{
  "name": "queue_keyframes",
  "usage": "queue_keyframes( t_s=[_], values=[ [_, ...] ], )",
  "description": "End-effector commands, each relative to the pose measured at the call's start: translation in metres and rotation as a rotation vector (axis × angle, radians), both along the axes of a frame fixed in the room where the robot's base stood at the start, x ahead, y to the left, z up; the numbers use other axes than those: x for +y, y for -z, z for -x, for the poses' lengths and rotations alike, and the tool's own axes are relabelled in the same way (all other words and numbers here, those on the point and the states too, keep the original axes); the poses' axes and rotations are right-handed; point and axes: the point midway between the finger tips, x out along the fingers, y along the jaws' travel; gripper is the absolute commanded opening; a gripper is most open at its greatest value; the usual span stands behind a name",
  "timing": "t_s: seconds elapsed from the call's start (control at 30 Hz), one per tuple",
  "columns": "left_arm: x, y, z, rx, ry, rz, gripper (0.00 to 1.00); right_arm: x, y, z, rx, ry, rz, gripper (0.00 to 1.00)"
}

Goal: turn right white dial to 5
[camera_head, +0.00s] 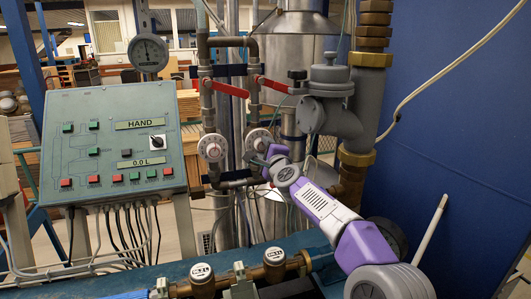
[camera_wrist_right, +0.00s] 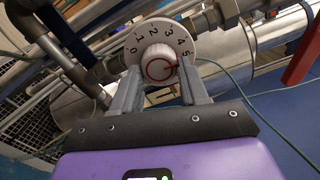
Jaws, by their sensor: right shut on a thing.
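The right white dial (camera_head: 259,140) sits on the right vertical pipe, partly hidden by my right gripper (camera_head: 265,158). In the right wrist view, the dial (camera_wrist_right: 138,45) shows numbers 0 to 5 in an arc, with 0 at the left and 5 at the right. Its round white knob (camera_wrist_right: 158,64) has a red ring and stands between the two grey fingers of my right gripper (camera_wrist_right: 160,76), which are shut on it. I cannot tell which number the knob points to. The left white dial (camera_head: 212,148) is on the neighbouring pipe, clear of the gripper. My left gripper is not in view.
Two red lever handles (camera_head: 227,88) are on the pipes above the dials. A control panel (camera_head: 110,140) with buttons and a "HAND" display stands at the left. A thick grey valve body (camera_head: 330,105) is close at the right. Brass meters (camera_head: 274,262) line the bench front.

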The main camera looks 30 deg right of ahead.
Motion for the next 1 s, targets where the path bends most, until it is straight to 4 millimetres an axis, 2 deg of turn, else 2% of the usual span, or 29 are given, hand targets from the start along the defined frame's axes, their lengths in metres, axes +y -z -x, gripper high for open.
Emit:
queue_keyframes(
  t_s=[0.33,0.9,0.93,1.0],
  values=[
    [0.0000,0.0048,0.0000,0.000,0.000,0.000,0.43,-0.0003,0.0001,0.0001,-0.038,0.001,-0.151,0.13],
    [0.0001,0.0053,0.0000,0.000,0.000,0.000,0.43,-0.0004,0.0000,0.0001,-0.045,0.001,-0.180,0.13],
    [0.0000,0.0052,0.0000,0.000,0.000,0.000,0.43,-0.0004,0.0000,0.0001,-0.045,0.001,-0.180,0.45],
    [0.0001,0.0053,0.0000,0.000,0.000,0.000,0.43,-0.0004,0.0001,0.0001,-0.045,0.001,-0.180,0.56]
  ],
)
